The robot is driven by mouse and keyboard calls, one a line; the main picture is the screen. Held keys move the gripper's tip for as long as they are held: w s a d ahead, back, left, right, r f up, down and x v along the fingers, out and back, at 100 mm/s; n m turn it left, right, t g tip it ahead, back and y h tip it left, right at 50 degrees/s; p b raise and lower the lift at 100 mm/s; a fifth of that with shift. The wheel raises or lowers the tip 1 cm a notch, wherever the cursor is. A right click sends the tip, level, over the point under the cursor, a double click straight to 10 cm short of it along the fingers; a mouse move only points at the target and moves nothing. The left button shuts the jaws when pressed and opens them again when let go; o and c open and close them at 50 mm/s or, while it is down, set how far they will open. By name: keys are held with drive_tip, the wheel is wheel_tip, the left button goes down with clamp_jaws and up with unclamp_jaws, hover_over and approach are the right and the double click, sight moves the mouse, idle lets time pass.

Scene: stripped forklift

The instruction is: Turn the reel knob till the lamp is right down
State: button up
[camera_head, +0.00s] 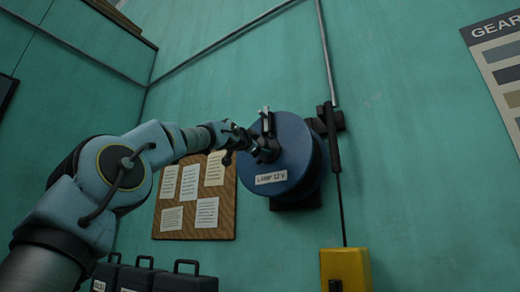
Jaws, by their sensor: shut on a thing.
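The blue round reel (292,150) is mounted on the teal wall and carries a white label reading "LAMP 12 V". My arm reaches in from the lower left. My gripper (262,148) is at the reel's front face, shut on the reel knob, which is mostly hidden by the fingers. A pale upright piece shows just above the gripper, and I cannot tell what it belongs to. A dark cord runs down from the black bracket beside the reel to a yellow body (345,268) at the bottom edge. I cannot tell whether this is the lamp; its lower part is cut off.
A cork board (173,225) with several papers hangs behind my arm. Several dark cases (185,282) stand at the lower left. A grey conduit (326,50) runs down to the bracket (331,122). A gear chart (500,65) hangs at the upper right.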

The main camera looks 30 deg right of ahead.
idle(0.4)
drive_tip(key=o, duration=1.2)
drive_tip(key=shift+o, duration=0.2)
drive_tip(key=shift+s+a+f+b, duration=0.2)
drive_tip(key=shift+a+f+b, duration=0.05)
drive_tip(key=shift+a+b, duration=0.25)
drive_tip(key=b+v, duration=0.7)
drive_tip(key=v, duration=0.2)
drive_tip(key=shift+s+a+b, duration=0.25)
drive_tip(key=shift+b, duration=0.15)
